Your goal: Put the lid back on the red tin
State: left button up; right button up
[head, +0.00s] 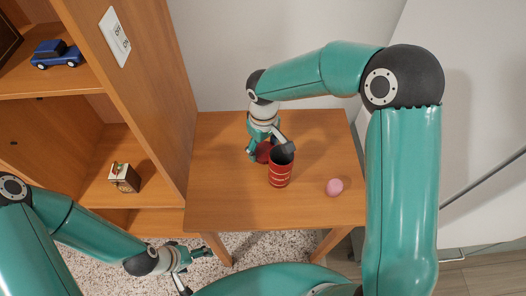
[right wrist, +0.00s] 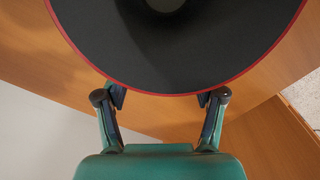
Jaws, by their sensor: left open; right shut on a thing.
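The red tin (head: 280,175) stands upright on the wooden table, its dark mouth open upward. My right gripper (head: 268,150) reaches down just behind and left of the tin. It is shut on the red lid (head: 263,153), which is partly hidden by the fingers and the tin. In the right wrist view, a large dark round face with a thin red rim (right wrist: 175,85), seemingly the tin's mouth, covers the fingertips of the right gripper (right wrist: 160,98). My left gripper (head: 190,265) is open and empty, low in front of the table.
A pink round object (head: 334,186) lies on the table (head: 230,205), right of the tin. The table's front left is clear.

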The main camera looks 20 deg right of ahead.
aim_at(263, 150)
notch_tip(263, 150, up, 17)
jog(key=shift+f+p, duration=0.15)
jog(key=shift+p, duration=0.3)
dwell(0.3)
